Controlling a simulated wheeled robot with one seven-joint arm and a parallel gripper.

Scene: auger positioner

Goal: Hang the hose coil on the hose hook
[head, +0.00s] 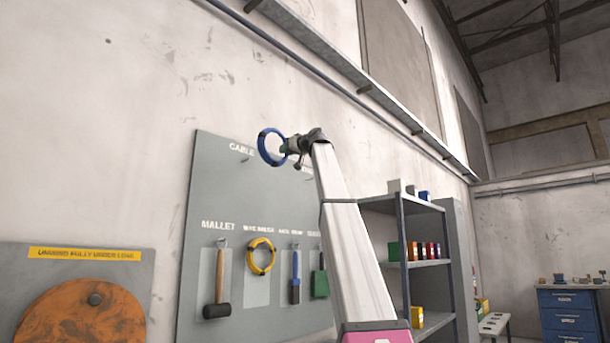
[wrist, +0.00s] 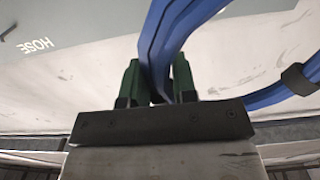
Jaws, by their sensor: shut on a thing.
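The hose coil is a blue ring (head: 261,150), held up in front of the top of the grey tool board. My gripper (head: 287,147) is shut on its right side. In the wrist view the blue coil (wrist: 165,40) passes between the green fingers (wrist: 155,85), with a dark band on its right part. The wrist view shows the word HOSE on the board at the left, with a dark peg (wrist: 10,27) near it, apart from the coil; it looks like the hose hook. In the head view, a label right of CABLE is mostly hidden by my arm.
The grey board (head: 205,180) carries a hook under CABLE (head: 245,159), a mallet (head: 218,285), a yellow coil (head: 261,256), a blue-ended brush (head: 295,280) and a green tool (head: 320,282). A shelf (head: 408,235) with coloured boxes stands right of my arm.

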